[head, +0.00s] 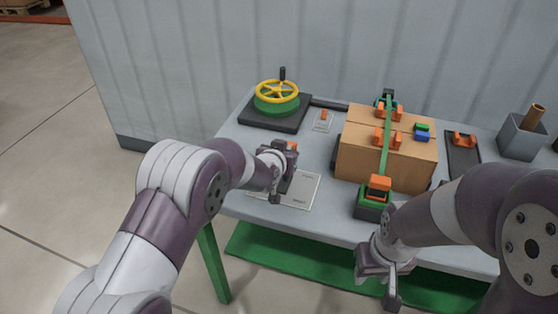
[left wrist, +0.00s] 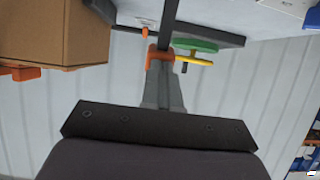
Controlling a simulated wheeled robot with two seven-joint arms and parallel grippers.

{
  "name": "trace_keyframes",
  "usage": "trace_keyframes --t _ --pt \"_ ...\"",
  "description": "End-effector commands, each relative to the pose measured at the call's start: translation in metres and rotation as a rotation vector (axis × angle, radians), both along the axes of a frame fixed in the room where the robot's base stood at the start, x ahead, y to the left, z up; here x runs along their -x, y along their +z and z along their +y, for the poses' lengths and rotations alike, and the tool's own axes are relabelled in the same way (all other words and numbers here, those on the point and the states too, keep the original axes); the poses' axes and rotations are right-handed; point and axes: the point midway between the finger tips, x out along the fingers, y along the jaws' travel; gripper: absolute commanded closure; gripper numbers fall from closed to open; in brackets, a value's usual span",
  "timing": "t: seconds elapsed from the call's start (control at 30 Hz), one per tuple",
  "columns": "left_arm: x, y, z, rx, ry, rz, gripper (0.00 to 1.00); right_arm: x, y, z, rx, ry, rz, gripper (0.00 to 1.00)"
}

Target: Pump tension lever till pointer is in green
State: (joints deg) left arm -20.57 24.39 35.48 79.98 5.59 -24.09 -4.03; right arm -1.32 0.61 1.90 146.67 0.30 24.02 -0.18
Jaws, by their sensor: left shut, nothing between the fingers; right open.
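My left gripper (head: 276,184) is shut and empty over the front left of the table. An orange part (head: 292,146) shows just behind it. In the left wrist view, the shut fingers (left wrist: 164,78) are close to an orange piece (left wrist: 157,54) and a dark bar (left wrist: 169,20). I cannot tell whether they touch, or whether this is the tension lever. An orange and green strap tensioner (head: 378,188) sits in front of the cardboard box (head: 357,163). My right gripper (head: 383,277) is open and empty in front of the table edge. I cannot make out a pointer or green zone.
A green strap (head: 386,145) runs over the box, which carries orange corner pieces. A yellow handwheel (head: 277,91) stands on a dark base at the back left. A white printed plate (head: 302,191) lies near the left gripper. A grey bin (head: 521,137) stands at the right.

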Motion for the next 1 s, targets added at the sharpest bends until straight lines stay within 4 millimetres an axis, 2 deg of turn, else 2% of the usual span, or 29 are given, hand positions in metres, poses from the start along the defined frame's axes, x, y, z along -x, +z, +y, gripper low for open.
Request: trace_keyframes --t 0.3,0.83,1.0 --pt "-0.012 -0.003 -0.004 -0.002 0.001 0.008 1.00 0.000 -0.003 0.000 0.000 0.000 0.000 0.57" --pt "-0.015 0.000 -0.005 0.000 0.001 0.001 1.00 0.000 -0.003 0.000 0.000 0.000 0.000 0.57" --pt "-0.016 0.007 -0.004 0.001 0.001 -0.001 1.00 0.000 0.000 0.000 0.000 0.000 0.000 0.57"
